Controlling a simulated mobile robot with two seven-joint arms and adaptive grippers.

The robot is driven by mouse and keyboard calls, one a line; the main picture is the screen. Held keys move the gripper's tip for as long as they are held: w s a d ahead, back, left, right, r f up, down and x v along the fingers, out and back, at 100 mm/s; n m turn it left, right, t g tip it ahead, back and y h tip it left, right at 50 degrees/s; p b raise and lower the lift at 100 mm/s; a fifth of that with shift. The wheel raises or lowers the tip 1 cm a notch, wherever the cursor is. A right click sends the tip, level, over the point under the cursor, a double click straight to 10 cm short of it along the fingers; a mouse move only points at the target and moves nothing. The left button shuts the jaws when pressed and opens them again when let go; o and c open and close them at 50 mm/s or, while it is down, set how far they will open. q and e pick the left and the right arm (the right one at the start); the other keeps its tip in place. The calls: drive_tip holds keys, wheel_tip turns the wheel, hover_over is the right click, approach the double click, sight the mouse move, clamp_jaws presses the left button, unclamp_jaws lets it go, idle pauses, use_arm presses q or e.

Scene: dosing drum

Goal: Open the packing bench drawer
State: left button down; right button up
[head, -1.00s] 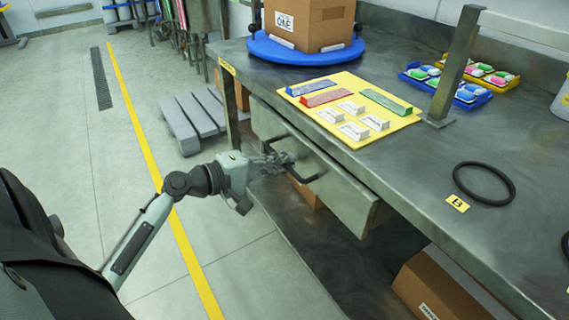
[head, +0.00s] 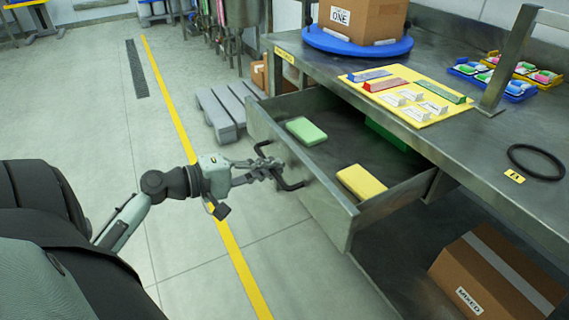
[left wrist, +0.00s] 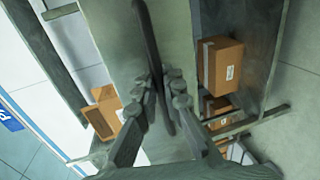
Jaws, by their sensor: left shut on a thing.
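The packing bench drawer (head: 318,197) is pulled well out from under the bench top. A green block (head: 306,131) and a yellow block (head: 361,182) lie inside it, and another green thing shows partly at the back under the bench. The drawer's dark bar handle (head: 291,184) is on its front face. My left gripper (head: 272,170) is shut on the handle. In the left wrist view the fingers (left wrist: 163,98) close around the dark bar (left wrist: 152,50). My right gripper is not in view.
The bench top (head: 465,155) holds a yellow board (head: 400,85) with blocks, a blue turntable (head: 345,48) with a carton, trays and a black ring (head: 536,160). A carton (head: 490,280) stands on the lower shelf. A grey pallet (head: 222,110) lies on the floor behind the drawer.

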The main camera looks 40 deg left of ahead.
use_arm(q)
drive_tip(key=shift+f+v, duration=0.2)
drive_tip(key=shift+v, duration=0.75)
drive_tip(key=c, duration=1.9)
unclamp_jaws()
drive_tip(key=v, duration=1.2)
drive_tip(key=shift+f, duration=0.1)
